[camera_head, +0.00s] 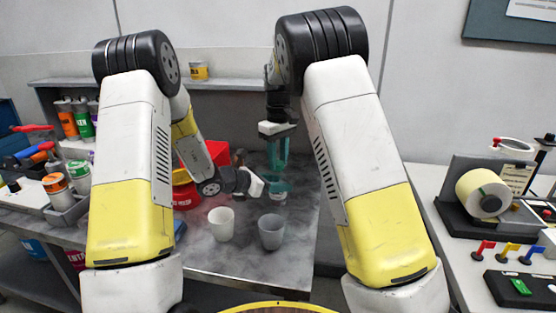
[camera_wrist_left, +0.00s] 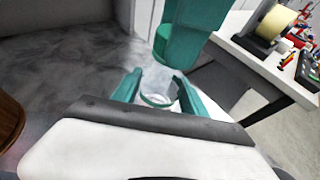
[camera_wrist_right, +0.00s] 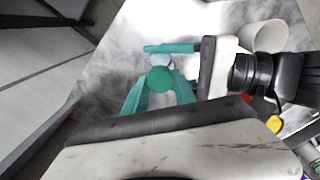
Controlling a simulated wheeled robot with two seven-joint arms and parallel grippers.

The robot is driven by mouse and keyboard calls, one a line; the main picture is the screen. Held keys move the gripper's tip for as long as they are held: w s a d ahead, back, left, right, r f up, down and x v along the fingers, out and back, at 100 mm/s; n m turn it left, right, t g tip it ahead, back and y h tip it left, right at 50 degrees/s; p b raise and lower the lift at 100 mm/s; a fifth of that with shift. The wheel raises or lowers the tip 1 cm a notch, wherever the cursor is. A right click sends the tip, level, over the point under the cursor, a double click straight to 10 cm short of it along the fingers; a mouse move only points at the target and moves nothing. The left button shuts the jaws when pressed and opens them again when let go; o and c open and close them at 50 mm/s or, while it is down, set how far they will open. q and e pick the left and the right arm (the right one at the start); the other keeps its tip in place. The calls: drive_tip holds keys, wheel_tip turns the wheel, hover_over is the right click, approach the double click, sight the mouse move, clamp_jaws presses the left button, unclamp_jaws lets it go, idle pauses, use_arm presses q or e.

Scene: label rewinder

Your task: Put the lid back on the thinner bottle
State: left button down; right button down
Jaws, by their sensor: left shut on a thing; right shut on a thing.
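My left gripper (camera_head: 278,187) is shut on the clear thinner bottle (camera_wrist_left: 158,84), whose see-through body stands between its teal fingers in the left wrist view. My right gripper (camera_head: 278,163) points down from above, close over the left one. It is shut on the round green lid (camera_wrist_right: 160,79), seen between its fingers in the right wrist view. The pale bottle shows just beside the lid there. In the head view the fingers overlap and hide the lid. I cannot tell whether lid and bottle neck touch.
A white cup (camera_head: 221,224) and a grey cup (camera_head: 271,231) stand on the grey table (camera_head: 245,270) in front of the grippers. A red bin (camera_head: 186,194) is behind my left arm. A side table at right holds a tape roll (camera_head: 483,194).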

drive_tip(key=m, duration=0.9)
drive_tip(key=c, duration=0.9)
unclamp_jaws()
wheel_tip(320, 180, up, 12)
use_arm(q)
drive_tip(key=c, duration=0.5)
unclamp_jaws()
